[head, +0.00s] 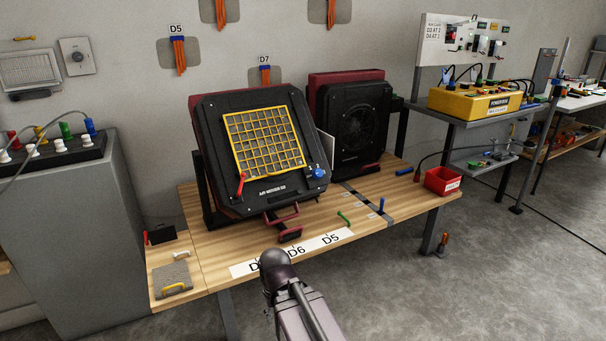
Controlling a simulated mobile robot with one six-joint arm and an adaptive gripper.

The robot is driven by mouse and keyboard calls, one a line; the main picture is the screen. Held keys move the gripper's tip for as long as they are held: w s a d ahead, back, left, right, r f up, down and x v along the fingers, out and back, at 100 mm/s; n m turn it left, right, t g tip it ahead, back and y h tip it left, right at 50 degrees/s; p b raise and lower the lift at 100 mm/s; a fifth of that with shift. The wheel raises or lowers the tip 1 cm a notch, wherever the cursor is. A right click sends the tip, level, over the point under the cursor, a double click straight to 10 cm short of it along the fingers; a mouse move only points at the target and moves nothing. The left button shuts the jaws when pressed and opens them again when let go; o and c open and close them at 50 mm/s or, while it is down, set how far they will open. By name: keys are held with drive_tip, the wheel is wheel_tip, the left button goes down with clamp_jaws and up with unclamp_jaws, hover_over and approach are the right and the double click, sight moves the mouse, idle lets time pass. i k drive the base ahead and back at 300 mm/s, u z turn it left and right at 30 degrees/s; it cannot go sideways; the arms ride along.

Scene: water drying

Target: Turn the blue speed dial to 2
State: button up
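The blue speed dial (318,173) is on the lower right corner of the black air mover (215,135). The air mover stands tilted on the wooden workbench, with a yellow grille over its front. Small markings show by the dial, but its setting is too small to read. My arm comes up from the bottom edge and ends in a dark rounded joint in front of the bench, below and left of the dial. My gripper's fingers do not show. Nothing covers the dial.
A red lever (241,184) is on the air mover's lower left. A second black fan unit (358,125) stands behind right. The bench's front right is mostly clear.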

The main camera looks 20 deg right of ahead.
sight(317, 173)
drive_tip(key=u, duration=0.9)
drive_tip(key=k, duration=0.55)
drive_tip(key=z, duration=1.25)
drive_tip(key=i, duration=0.95)
drive_tip(key=z, duration=0.05)
